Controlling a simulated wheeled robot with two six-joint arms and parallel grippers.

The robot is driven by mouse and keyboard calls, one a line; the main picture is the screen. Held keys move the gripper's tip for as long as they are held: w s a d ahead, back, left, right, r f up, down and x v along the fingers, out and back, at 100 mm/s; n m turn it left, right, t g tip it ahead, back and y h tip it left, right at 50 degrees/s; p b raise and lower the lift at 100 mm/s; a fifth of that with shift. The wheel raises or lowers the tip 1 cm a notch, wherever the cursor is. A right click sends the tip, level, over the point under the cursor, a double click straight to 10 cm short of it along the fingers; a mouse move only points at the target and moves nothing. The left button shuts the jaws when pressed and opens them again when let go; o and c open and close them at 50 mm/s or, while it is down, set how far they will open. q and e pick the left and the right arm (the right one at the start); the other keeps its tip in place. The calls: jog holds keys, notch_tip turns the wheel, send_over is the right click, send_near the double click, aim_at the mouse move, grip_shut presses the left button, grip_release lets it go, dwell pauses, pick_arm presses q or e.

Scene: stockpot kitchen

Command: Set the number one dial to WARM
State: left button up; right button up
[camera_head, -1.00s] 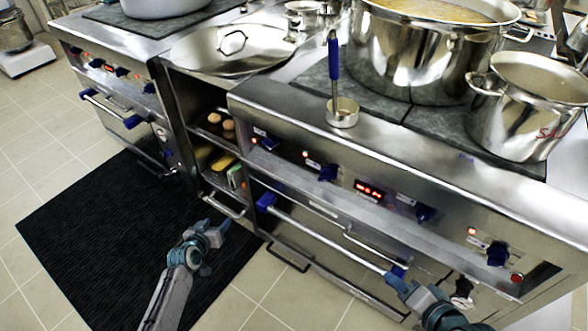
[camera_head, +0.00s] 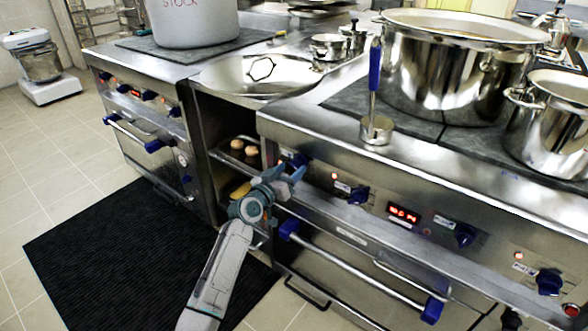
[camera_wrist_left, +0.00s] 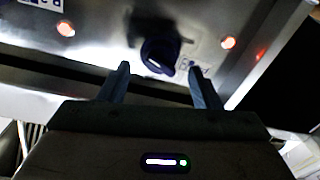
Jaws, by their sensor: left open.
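The front range carries a row of blue dials. The leftmost dial (camera_head: 301,160) is partly hidden behind my left gripper (camera_head: 287,172). In the left wrist view the dark blue dial (camera_wrist_left: 157,55) sits just beyond and between the fingertips of the open left gripper (camera_wrist_left: 160,74). I cannot tell whether the fingers touch it. A white label lies beside the dial, but its words, including any WARM mark, are too blurred to read. The other dials to the right are the second (camera_head: 359,195), third (camera_head: 465,235) and fourth (camera_head: 549,282). My right gripper is out of view.
The oven handle bar (camera_head: 345,268) runs below the dials. A ladle with a blue handle (camera_head: 375,70) stands on the range top near a large pot (camera_head: 450,75). A wide pan (camera_head: 250,76) and open shelves (camera_head: 225,150) lie to the left. A red display (camera_head: 404,214) sits mid-panel.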

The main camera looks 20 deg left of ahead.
aim_at(297, 164)
pick_arm(q)
jog(key=shift+x, duration=1.2)
jog(key=c, duration=1)
